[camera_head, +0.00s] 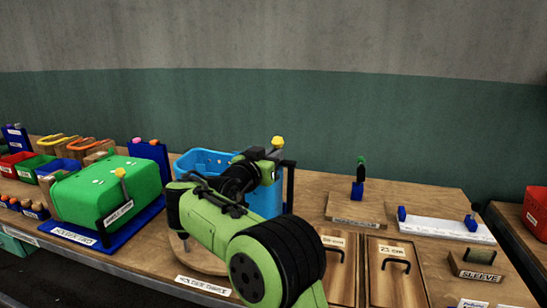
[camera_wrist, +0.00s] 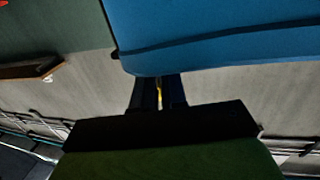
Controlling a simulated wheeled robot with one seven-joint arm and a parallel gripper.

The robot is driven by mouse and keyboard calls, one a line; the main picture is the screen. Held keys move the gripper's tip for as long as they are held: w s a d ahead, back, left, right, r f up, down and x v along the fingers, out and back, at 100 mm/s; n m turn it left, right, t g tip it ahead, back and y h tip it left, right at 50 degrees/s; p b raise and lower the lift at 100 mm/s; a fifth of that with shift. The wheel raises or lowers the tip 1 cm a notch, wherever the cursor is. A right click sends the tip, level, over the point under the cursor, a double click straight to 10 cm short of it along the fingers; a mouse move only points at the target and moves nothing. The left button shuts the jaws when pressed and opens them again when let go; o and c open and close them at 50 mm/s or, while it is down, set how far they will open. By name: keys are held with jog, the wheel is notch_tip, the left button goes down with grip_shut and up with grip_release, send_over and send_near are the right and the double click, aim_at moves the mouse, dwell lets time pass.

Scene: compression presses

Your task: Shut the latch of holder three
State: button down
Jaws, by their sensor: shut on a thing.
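Holder three stands behind my green arm, with its name label (camera_head: 203,286) on the table's front edge. A blue tub (camera_head: 205,158) sits there, and its blue wall (camera_wrist: 225,30) fills the upper right of the wrist view. The latch's yellow knob (camera_head: 277,142) shows just above my wrist, beside a dark upright bar (camera_head: 290,185). My gripper (camera_wrist: 160,93) is shut on the latch; a thin yellow strip shows between the dark fingers. In the head view the fingertips are hard to make out. My arm hides the holder's lower front and the latch's lower part.
Holder two with a green block (camera_head: 90,190) and its own yellow-knobbed latch (camera_head: 120,173) is close on the left. Wooden panels with black handles (camera_head: 397,265), a white fixture (camera_head: 440,227) and a sleeve stand (camera_head: 478,266) are on the right. The wall behind is clear.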

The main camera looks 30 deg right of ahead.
jog(key=shift+r, duration=0.65)
jog(key=c, duration=1.2)
grip_release()
jog(key=shift+s+f, duration=0.1)
jog(key=shift+f, duration=0.1)
jog(key=b+v, duration=0.1)
jog(key=v, duration=1.4)
jog(key=shift+s+a+f, duration=0.1)
jog(key=shift+a, duration=0.35)
